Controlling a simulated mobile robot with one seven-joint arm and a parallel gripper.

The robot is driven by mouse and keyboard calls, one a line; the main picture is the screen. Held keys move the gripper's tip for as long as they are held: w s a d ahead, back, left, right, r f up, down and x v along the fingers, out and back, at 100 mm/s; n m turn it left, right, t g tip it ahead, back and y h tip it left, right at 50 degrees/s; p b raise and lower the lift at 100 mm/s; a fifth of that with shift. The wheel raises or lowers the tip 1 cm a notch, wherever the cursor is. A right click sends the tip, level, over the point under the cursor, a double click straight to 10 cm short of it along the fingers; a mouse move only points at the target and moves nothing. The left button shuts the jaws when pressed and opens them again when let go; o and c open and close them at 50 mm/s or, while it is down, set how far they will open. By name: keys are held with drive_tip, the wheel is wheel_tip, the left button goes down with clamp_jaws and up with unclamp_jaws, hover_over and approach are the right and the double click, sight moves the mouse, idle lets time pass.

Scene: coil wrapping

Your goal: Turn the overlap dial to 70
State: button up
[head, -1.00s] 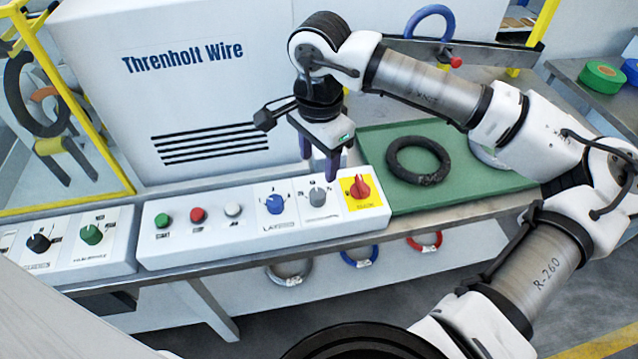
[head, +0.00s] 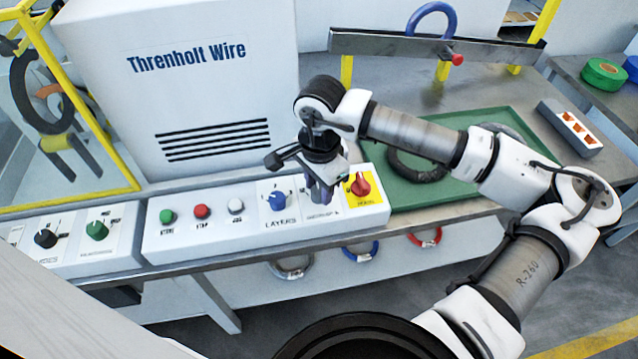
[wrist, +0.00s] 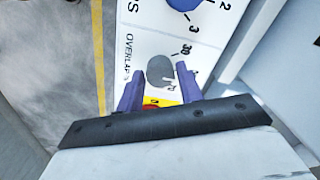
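The overlap dial (wrist: 160,71) is a round grey knob on a white panel in the wrist view. The word OVERLAP is on its left, and a 30 and what looks like a 70 are on its right. I cannot make out where its pointer stands. My gripper (wrist: 159,74) has its two purple fingers apart, one on each side of the dial. I cannot tell whether they touch it. In the head view my gripper (head: 320,194) is down at the panel and mostly hides the dial.
The blue layers dial (head: 277,201) is just left of my gripper, and a red switch on a yellow plate (head: 359,185) is close on the right. Green, red and white buttons (head: 202,211) sit further left. A green tray (head: 400,200) with a black coil lies behind right.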

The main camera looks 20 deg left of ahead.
drive_tip(key=c, duration=0.6)
drive_tip(key=shift+f+b, duration=0.1)
drive_tip(key=shift+b, duration=0.4)
drive_tip(key=shift+f+m+b, duration=0.15)
drive_tip(key=shift+m+b, duration=0.45)
drive_tip(key=shift+b, duration=0.3)
drive_tip(key=m+b, duration=0.1)
drive_tip(key=b, duration=0.1)
drive_tip(key=shift+f+m+b, duration=0.1)
drive_tip(key=shift+m+b, duration=0.2)
drive_tip(key=m+b, duration=0.4)
drive_tip(key=b, duration=0.1)
drive_tip(key=shift+m+b, duration=0.3)
drive_tip(key=shift+b, duration=0.1)
drive_tip(key=shift+r+m+b, duration=0.2)
drive_tip(key=shift+m+b, duration=0.75)
drive_tip(key=shift+m, duration=0.15)
drive_tip(key=shift+r+m+b, duration=0.15)
drive_tip(key=shift+m+b, duration=0.8)
drive_tip(key=shift+m, duration=0.15)
